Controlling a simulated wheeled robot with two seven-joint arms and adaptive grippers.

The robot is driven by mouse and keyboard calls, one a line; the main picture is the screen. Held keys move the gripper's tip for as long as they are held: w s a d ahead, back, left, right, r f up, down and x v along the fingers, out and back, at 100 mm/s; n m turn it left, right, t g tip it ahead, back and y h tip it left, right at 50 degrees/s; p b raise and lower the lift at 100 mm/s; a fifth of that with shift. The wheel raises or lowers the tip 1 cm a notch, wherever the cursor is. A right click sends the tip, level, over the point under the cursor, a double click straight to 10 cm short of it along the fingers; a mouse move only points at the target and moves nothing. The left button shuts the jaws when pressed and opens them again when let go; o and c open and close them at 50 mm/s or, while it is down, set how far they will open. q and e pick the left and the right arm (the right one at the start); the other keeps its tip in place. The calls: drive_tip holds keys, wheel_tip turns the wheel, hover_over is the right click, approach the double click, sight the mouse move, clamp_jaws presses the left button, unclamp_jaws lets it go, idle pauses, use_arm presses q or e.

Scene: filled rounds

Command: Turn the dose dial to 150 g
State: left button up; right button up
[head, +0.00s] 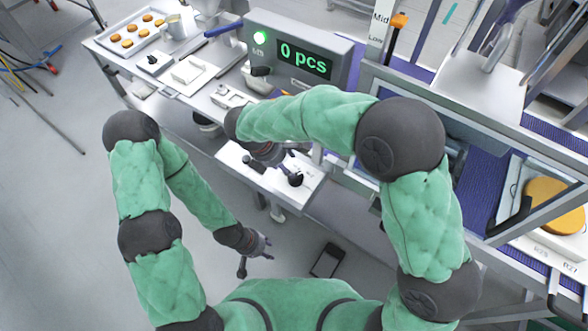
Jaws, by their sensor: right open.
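The grey display box (340,50) at the top centre reads "0 pcs" in green and has a lit green button (260,38). A black knob (260,71) sits below that button. A black round knob (296,180) is on or above the white panel (266,190) below the box; I cannot tell which knob is the dose dial, and no gram scale is readable. My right gripper (284,160) is open over the white panel, close to the round knob; contact cannot be judged. My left gripper (258,256) hangs over the floor with its fingers spread, empty.
A tray (121,56) of orange rounds stands on the white table at the upper left, beside a metal jug (177,27). A machine frame with an orange-tipped lever (399,20) stands at the right. A large orange round (555,192) lies at the far right.

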sight(296, 178)
drive_tip(key=b+x, duration=0.1)
drive_tip(key=x, duration=0.7)
drive_tip(key=shift+w+f+b, duration=0.15)
drive_tip(key=shift+f+b, duration=0.05)
drive_tip(key=shift+b, duration=0.15)
clamp_jaws()
